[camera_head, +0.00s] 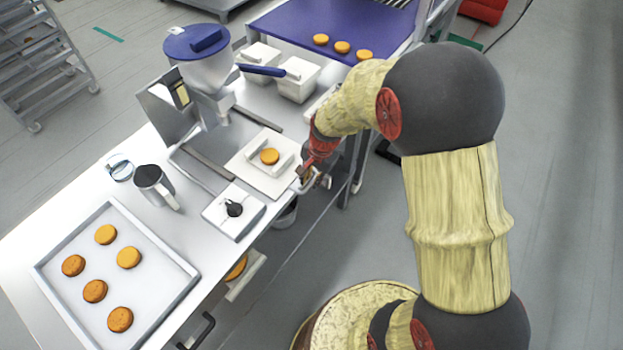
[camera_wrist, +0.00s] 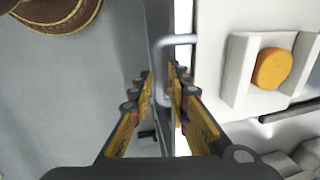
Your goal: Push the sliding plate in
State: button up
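The sliding plate (camera_head: 246,168) is a white slab on the steel bench, with a raised white holder around one orange-brown round (camera_head: 270,156). Its right end reaches the bench's front edge. In the wrist view the plate (camera_wrist: 222,118) lies on the right, with the round (camera_wrist: 271,68) in its holder. A thin grey loop handle (camera_wrist: 178,40) sticks out from the plate's edge. My gripper (camera_head: 309,178) is at that handle. In the wrist view its fingers (camera_wrist: 161,82) stand apart on either side of the handle's bar. Whether either finger touches the bar is unclear.
A hopper with a blue lid (camera_head: 196,42) stands behind the plate. A white box with a black knob (camera_head: 218,216), a steel jug (camera_head: 152,180) and a tray of several rounds (camera_head: 168,252) are to the left. White tubs (camera_head: 297,88) stand to the right.

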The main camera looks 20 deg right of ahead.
aim_at(265, 152)
grip_shut()
dwell(0.6)
jog(key=w+a+p, duration=0.1)
jog(key=w+a, duration=0.2)
jog(key=w, duration=0.2)
jog(key=w+a+p, duration=0.2)
jog(key=w+a, duration=0.2)
jog(key=w+a+p, duration=0.2)
jog(key=w+a, duration=0.1)
jog(key=w, duration=0.2)
jog(key=shift+w+a, duration=0.35)
jog(key=shift+w, duration=0.1)
jog(key=shift+r, duration=0.1)
jog(key=shift+o, duration=1.2)
grip_release()
jog(key=shift+w+a, duration=0.1)
jog(key=shift+a, duration=0.05)
jog(key=shift+o, duration=0.6)
